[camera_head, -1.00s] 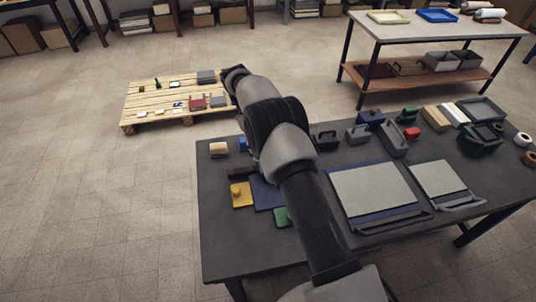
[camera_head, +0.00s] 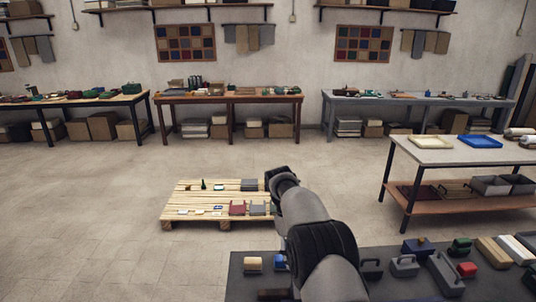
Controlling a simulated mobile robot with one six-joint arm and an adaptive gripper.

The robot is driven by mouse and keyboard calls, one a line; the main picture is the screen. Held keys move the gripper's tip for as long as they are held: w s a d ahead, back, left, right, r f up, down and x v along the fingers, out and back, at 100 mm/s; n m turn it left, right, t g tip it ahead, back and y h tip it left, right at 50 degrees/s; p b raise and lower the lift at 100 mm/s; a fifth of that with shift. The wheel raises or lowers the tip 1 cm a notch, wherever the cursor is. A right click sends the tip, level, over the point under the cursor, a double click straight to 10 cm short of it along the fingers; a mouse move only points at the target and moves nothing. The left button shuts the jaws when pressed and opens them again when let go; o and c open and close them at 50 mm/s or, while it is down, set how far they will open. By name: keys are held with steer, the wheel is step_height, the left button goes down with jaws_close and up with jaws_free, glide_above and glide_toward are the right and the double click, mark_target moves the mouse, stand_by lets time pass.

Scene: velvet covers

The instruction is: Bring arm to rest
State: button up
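My arm reaches forward from the bottom of the head view, over the dark table (camera_head: 238,289). Its far end, with my gripper (camera_head: 279,176), shows as a dark shape at the right edge of the wooden pallet (camera_head: 182,222). The fingers cannot be made out, so I cannot tell whether the gripper is open or holds anything. My own arm hides part of the dark table and the pallet's right side.
The pallet carries several small items, including a dark red one (camera_head: 237,208). A grey-topped table (camera_head: 437,155) stands at right. Open floor lies left.

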steer(key=s+d+r+m+t+y, duration=0.1)
steer(key=s+r+m+t, duration=0.1)
steer(key=s+r, duration=0.7)
steer(key=s+d+r+m+t+y, duration=0.15)
steer(key=s+r, duration=0.45)
steer(key=r, duration=0.7)
steer(key=s+f+m+t, duration=0.2)
steer(key=s, duration=1)
steer(key=s+f+m+t+b, duration=0.1)
steer(key=s+f+m+t, duration=0.1)
steer(key=s, duration=0.9)
steer(key=shift+s+m, duration=0.35)
steer(key=shift+m, duration=0.3)
